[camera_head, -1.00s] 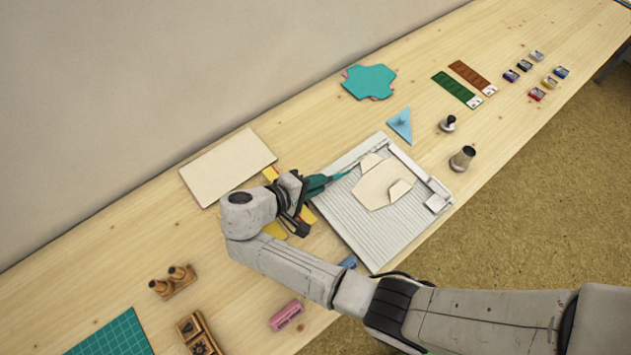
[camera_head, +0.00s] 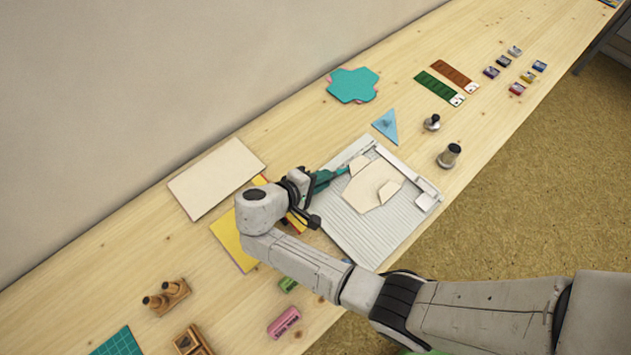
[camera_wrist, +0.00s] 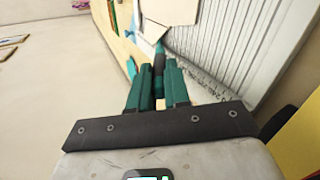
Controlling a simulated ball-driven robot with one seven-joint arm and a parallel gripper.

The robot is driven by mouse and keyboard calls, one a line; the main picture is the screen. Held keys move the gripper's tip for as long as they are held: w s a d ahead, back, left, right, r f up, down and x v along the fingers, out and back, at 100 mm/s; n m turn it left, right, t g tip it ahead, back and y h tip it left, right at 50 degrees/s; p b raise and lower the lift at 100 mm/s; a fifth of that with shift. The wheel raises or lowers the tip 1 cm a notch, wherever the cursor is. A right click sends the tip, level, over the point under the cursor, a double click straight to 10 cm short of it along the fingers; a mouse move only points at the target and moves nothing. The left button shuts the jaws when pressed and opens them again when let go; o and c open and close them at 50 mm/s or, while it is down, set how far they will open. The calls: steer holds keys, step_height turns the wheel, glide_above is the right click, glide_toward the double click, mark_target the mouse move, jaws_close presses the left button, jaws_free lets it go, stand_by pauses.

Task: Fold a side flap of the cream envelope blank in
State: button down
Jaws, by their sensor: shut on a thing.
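The cream envelope blank (camera_head: 366,192) lies flat on the pale grooved board (camera_head: 345,228). Its right-hand flap (camera_head: 388,190) looks folded inward, and another flap (camera_head: 360,165) sticks out at the upper left. My gripper (camera_head: 323,179) is over the board's left edge, shut on a slim teal tool whose tip points at the blank's upper left edge. Whether the tip touches it is unclear. In the wrist view, the fingers (camera_wrist: 158,76) grip the tool (camera_wrist: 159,58), with part of the blank (camera_wrist: 170,10) just beyond.
A raised bar with a block (camera_head: 427,197) runs along the board's right side. A cream sheet (camera_head: 216,178) and a yellow sheet (camera_head: 230,242) lie left of my gripper.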

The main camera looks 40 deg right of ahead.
steer(key=shift+s+d+r+p, duration=0.15)
steer(key=shift+d+r+p, duration=0.05)
steer(key=shift+r+p, duration=0.6)
steer(key=shift+s+r+p, duration=0.5)
steer(key=shift+s+p, duration=0.3)
steer(key=shift+p, duration=0.3)
steer(key=shift+s+f+p, duration=0.25)
steer(key=shift+s+p, duration=0.15)
steer(key=shift+s, duration=0.5)
steer(key=shift+s+f, duration=0.25)
steer(key=shift+s+f+b, duration=0.15)
steer(key=shift+f+b, duration=0.4)
steer(key=shift+f, duration=0.1)
steer(key=shift+r, duration=0.15)
